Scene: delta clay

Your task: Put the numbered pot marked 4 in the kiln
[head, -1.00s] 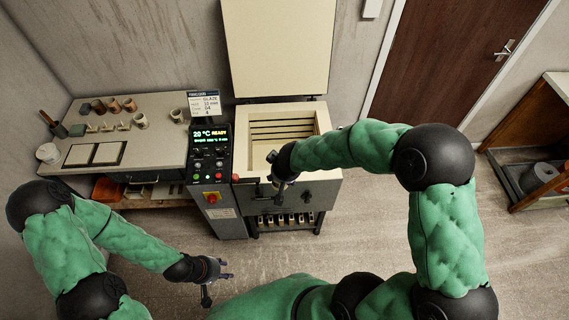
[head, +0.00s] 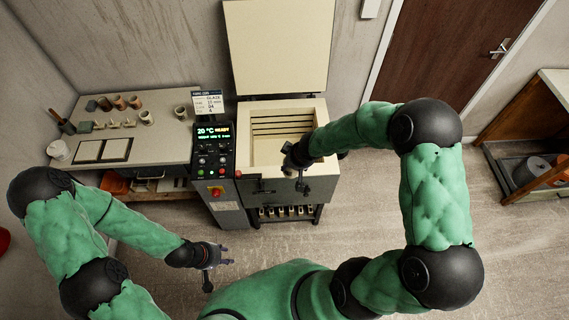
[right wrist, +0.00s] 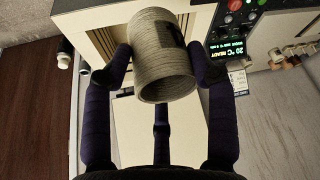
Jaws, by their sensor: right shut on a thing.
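A grey ribbed pot with a dark mark (right wrist: 165,60) is held between the fingers of my right gripper (right wrist: 163,50) in the right wrist view. The mark is partly cut off and I cannot read its number. In the head view my right gripper (head: 297,172) is over the front right part of the kiln (head: 268,188), at the edge of its opening. The pot is hardly visible there. The kiln's lid (head: 276,45) stands open and its chamber is exposed from above. My left gripper (head: 226,256) is open and empty, low in front of the kiln.
The control box (head: 213,160) with a lit display stands against the kiln's left side. A workbench (head: 160,152) at the left carries several small pots, tools and tiles. A shelf unit (head: 505,140) stands at the right. The floor between is clear.

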